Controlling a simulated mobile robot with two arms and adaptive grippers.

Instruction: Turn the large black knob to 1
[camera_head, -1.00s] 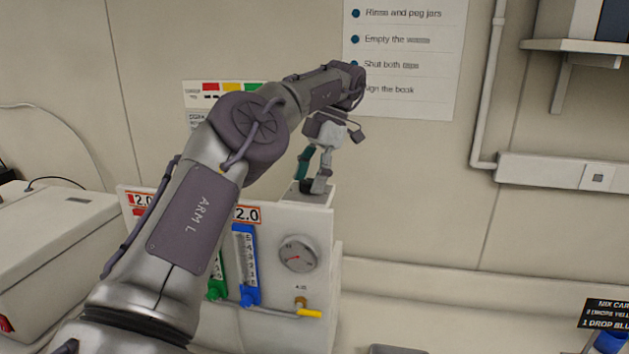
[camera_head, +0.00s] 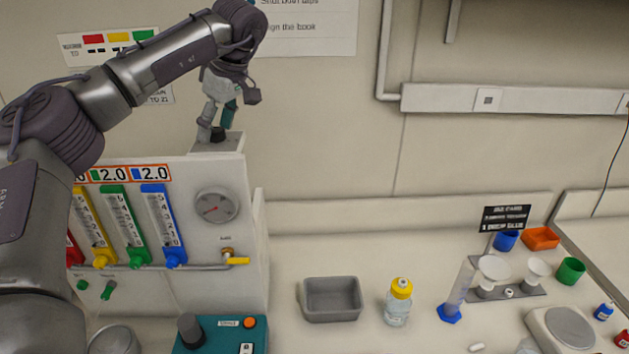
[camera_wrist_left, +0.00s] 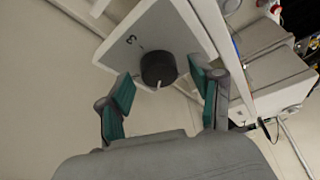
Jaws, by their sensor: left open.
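The large black knob (camera_head: 217,134) sits on the flat top of the pale panel unit (camera_head: 215,150), partly hidden by my gripper in the head view. In the left wrist view the knob (camera_wrist_left: 158,68) is a dark round cap with a white pointer line toward the picture's bottom. A printed mark that looks like a 3 (camera_wrist_left: 132,40) lies beside it. My left gripper (camera_head: 217,126) points down over the knob with open fingers. In the wrist view its teal-padded fingers (camera_wrist_left: 163,92) stand on either side of the knob, with gaps showing. My right gripper is not in view.
The unit's front carries coloured flow tubes (camera_head: 160,222), a round gauge (camera_head: 216,206) and a yellow-handled valve (camera_head: 236,261). A teal device (camera_head: 222,337) with a smaller dark knob stands below. A grey tray (camera_head: 331,300) and yellow-capped bottle (camera_head: 398,302) stand to the right.

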